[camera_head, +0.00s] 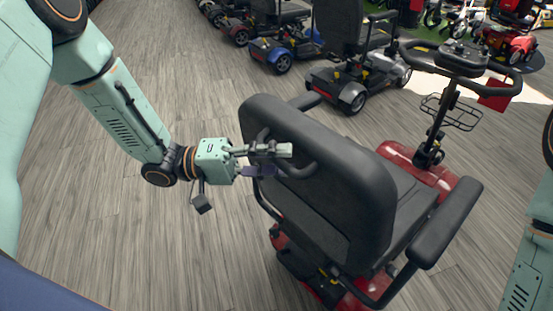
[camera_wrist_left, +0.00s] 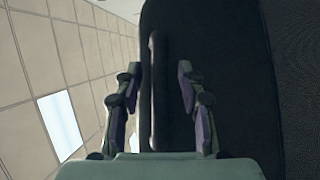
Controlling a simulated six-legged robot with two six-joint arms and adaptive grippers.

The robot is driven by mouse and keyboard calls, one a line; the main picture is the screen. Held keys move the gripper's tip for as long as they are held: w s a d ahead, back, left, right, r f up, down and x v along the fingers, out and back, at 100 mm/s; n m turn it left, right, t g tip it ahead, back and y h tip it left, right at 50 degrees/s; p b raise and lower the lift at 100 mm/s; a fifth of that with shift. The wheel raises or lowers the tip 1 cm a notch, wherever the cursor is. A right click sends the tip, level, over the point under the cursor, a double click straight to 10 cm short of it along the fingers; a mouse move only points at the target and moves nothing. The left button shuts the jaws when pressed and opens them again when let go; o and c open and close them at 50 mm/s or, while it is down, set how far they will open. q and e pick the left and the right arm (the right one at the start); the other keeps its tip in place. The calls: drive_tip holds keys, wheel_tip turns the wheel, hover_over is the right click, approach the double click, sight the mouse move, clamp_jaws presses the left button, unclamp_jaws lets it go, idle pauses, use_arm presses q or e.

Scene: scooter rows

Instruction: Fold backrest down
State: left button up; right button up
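A red mobility scooter has a black seat with an upright backrest (camera_head: 330,165), seen from behind. A black loop handle (camera_head: 305,168) sticks out from the backrest's rear face. My left gripper (camera_head: 272,160) reaches in from the left at this handle. In the left wrist view the handle (camera_wrist_left: 154,90) runs lengthwise between the two fingers of the left gripper (camera_wrist_left: 158,85). The fingers stand apart with a gap on each side of the handle, against the dark backrest (camera_wrist_left: 215,50). My right gripper is out of view; only part of my right arm shows at the right edge.
The scooter's armrest (camera_head: 446,222) and tiller (camera_head: 440,120) with a wire basket lie to the right. A blue scooter (camera_head: 283,52) and a grey scooter (camera_head: 358,75) stand behind in a row. The wooden floor on the left is clear.

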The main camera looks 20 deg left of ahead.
use_arm(q)
drive_tip(key=shift+c, duration=0.4)
clamp_jaws()
